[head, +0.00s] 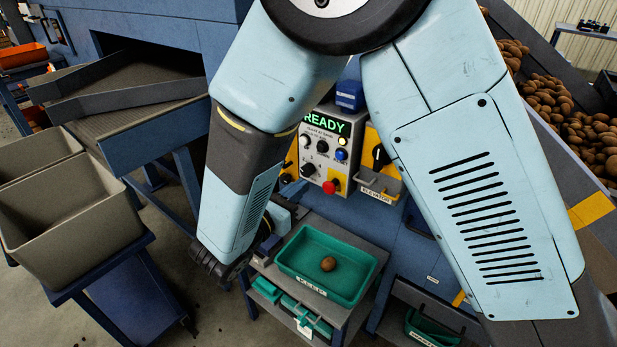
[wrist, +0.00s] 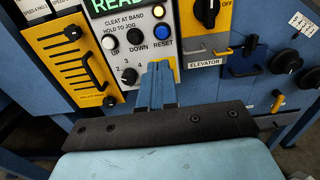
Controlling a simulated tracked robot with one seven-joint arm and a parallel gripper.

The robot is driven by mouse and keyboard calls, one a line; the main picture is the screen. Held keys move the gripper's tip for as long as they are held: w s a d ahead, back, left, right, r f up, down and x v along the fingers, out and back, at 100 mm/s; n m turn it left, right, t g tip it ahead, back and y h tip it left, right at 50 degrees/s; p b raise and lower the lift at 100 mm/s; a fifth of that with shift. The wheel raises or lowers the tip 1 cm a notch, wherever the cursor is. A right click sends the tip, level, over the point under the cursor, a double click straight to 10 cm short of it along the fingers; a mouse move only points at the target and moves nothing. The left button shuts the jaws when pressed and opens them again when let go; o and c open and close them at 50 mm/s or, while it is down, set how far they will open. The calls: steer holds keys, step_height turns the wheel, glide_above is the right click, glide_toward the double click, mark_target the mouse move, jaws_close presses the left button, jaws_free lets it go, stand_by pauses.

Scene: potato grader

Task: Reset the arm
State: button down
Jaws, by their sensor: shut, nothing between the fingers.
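My arm fills the upper middle of the head view, its elbow high and its forearm hanging down to the left. In the wrist view my gripper (wrist: 157,82) shows as blue fingers, shut and empty, pointing at the control panel (wrist: 106,28). The fingers overlap the panel's lower part, by the selector numbers; I cannot tell whether they touch it. In the head view the gripper is mostly hidden behind the forearm. The same panel (head: 319,165) there has a READY display (head: 323,122), a red button (head: 330,187) and a blue button (head: 341,154).
A green tray (head: 354,300) with one potato (head: 328,264) stands on a shelf below the panel. Grey bins (head: 75,235) stand at left on a blue cart. Heaped potatoes (head: 560,105) lie at upper right. The ELEVATOR plate (wrist: 205,63) sits right of the fingers.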

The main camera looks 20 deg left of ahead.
steer(key=w+d+r+m+g+h, duration=0.1)
steer(key=w+d+r+m+g, duration=0.25)
steer(key=d, duration=0.55)
steer(key=d+r+m+g+h, duration=0.25)
steer(key=d+m+g, duration=0.35)
steer(key=d, duration=0.4)
steer(key=w+d+r+m+g+h, duration=0.1)
steer(key=w+d+r+m+g, duration=0.2)
steer(key=d+m, duration=0.45)
steer(key=s+d+r+m+y, duration=0.4)
steer(key=s+d+m+y, duration=0.1)
steer(key=s+d+m, duration=0.1)
steer(key=s+d+r+m+y, duration=0.5)
steer(key=s+d+m, duration=0.1)
steer(key=d+m, duration=0.3)
steer(key=shift+d+r+t, duration=0.25)
steer(key=shift+d+t, duration=0.2)
steer(key=shift+d, duration=0.25)
